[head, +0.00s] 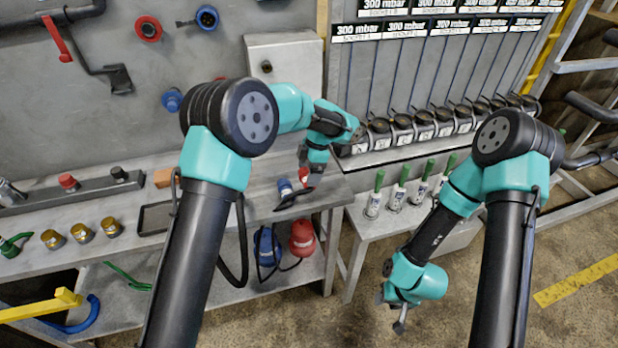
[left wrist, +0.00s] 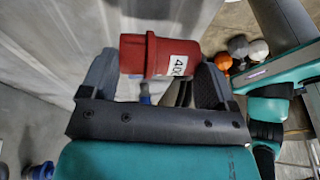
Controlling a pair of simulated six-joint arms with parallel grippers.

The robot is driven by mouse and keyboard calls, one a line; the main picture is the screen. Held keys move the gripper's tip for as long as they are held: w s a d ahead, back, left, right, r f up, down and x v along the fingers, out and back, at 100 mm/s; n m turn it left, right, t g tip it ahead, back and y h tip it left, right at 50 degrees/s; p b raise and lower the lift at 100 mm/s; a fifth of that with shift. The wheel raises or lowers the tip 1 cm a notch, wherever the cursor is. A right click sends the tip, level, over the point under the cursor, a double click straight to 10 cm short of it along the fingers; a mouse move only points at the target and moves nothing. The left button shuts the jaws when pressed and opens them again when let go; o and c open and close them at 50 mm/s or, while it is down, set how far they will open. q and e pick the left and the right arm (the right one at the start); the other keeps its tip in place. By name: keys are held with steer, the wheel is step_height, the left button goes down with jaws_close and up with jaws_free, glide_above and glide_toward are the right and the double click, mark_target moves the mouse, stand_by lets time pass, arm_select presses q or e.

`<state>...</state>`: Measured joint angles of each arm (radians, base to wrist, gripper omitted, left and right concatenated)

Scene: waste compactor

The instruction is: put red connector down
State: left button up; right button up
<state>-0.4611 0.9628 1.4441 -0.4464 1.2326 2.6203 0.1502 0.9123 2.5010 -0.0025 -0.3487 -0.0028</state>
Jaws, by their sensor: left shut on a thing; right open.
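The red connector (left wrist: 158,55), with a white label, is held between the two dark fingers of my left gripper (left wrist: 155,70) in the left wrist view. In the head view a small part of the red connector (head: 303,175) shows below my left wrist, above or near the right end of the workbench (head: 262,178). I cannot tell whether it touches the surface. My right gripper (head: 400,316) is open and empty, low over the floor at the right.
A blue connector (head: 285,187) stands close beside the red one. A wall with hanging gauges (head: 420,125) is behind. A lower table (head: 362,235) with green-topped bottles (head: 398,190) stands to the right. Brass fittings (head: 82,232) and a dark tray (head: 153,219) lie left.

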arm_select(q)
steer(key=shift+f, duration=1.4)
steer(key=shift+f, duration=0.1)
steer(key=o, duration=0.9)
steer(key=shift+o, duration=0.2)
steer(key=v, duration=1.2)
